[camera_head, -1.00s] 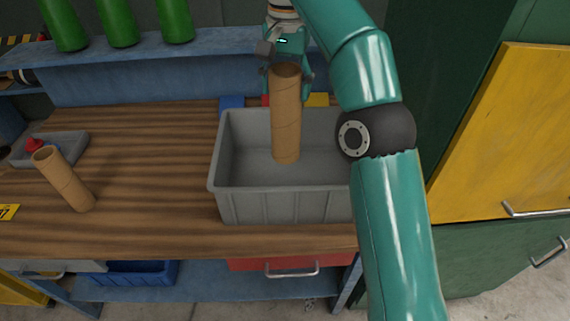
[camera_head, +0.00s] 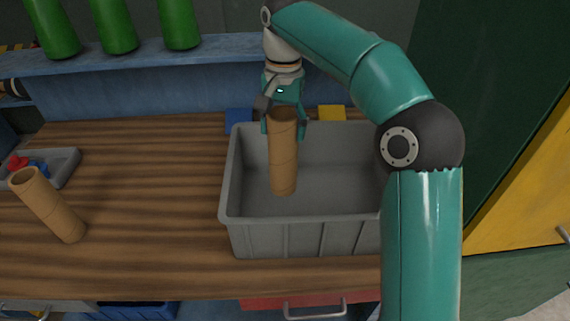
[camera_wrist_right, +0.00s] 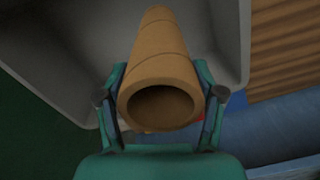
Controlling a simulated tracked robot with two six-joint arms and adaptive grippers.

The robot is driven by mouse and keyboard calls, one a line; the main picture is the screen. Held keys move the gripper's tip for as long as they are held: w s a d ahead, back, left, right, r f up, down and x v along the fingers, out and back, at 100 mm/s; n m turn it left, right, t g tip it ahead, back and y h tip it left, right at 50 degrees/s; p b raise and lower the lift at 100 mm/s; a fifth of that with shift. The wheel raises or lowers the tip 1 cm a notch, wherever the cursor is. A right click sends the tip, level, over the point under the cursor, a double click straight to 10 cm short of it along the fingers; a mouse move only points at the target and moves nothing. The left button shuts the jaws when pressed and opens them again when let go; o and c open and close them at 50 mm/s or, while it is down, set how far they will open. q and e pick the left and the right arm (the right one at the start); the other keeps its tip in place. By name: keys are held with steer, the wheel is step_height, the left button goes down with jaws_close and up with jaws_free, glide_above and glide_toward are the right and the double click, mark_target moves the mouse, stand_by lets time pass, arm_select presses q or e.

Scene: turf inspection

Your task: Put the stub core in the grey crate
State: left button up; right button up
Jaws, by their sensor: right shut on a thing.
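A brown cardboard core (camera_head: 284,160) hangs roughly upright inside the open grey crate (camera_head: 292,235). My right gripper (camera_head: 284,128) is shut on its upper end. In the right wrist view, the fingers (camera_wrist_right: 160,108) flank the core's open end (camera_wrist_right: 160,70). The lower end is below the crate's rim; I cannot tell whether it touches the floor. A second cardboard core (camera_head: 50,206) stands on the bench to the left, seemingly upright, apart from the crate. I cannot tell which core is the stub. My left gripper is out of view.
The wooden bench (camera_head: 150,200) is clear between the second core and the crate. A small grey tray (camera_head: 62,166) with red and blue items sits at far left. Green bottles (camera_head: 115,25) stand on the shelf behind. Blue (camera_head: 238,120) and yellow (camera_head: 331,113) pieces lie behind the crate.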

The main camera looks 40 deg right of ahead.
mark_target(285, 109)
step_height(285, 109, down, 8)
steer(key=shift+s+r+b, duration=0.1)
steer(key=shift+r+b, duration=0.05)
steer(key=shift+b, duration=0.5)
steer(key=shift+s, duration=0.1)
steer(key=o, duration=1.7)
steer(key=shift+o, duration=0.2)
step_height(285, 109, up, 12)
steer(key=p, duration=0.3)
